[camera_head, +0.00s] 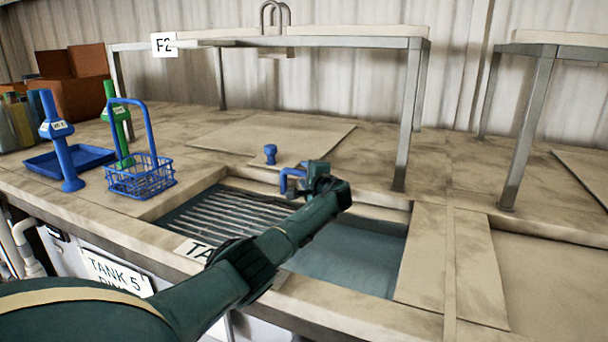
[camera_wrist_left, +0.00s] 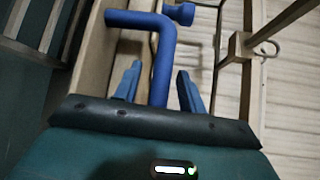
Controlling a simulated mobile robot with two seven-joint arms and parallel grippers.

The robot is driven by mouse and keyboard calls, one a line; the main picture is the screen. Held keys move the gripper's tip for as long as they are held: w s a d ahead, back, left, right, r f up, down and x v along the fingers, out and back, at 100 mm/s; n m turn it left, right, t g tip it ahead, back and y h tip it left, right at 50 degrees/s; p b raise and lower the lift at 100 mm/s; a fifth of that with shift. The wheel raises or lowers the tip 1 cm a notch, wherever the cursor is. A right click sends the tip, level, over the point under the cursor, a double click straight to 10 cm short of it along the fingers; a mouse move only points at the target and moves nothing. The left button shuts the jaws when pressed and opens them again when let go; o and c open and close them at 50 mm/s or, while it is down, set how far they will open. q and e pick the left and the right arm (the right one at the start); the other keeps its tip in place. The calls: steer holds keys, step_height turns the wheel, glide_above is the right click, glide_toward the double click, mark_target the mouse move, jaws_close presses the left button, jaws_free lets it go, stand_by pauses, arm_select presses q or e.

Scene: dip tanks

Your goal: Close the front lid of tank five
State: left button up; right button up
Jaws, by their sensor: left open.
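Tank five (camera_head: 380,262) has its front opening uncovered, with a ribbed rack at the left and dark liquid at the right. The sign on its front (camera_head: 115,272) reads TANK 5. A blue bent handle (camera_head: 284,180) stands at the back edge of the opening; in the left wrist view it (camera_wrist_left: 162,62) runs between my fingers. The front lid itself is hard to make out, partly hidden by my arm. My left gripper (camera_head: 300,182) reaches across the opening to the handle. In the left wrist view its fingers (camera_wrist_left: 158,88) are open around the handle; contact cannot be told.
A blue knob (camera_head: 270,152) stands behind the handle. A blue wire basket (camera_head: 140,178), a blue tray (camera_head: 70,160) and blue and green upright tools stand at the left. A metal-legged shelf (camera_head: 350,42) spans the back, one leg right of my gripper.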

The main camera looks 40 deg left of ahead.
arm_select(q)
steer(key=shift+d, duration=0.1)
jaws_close()
stand_by(0.3)
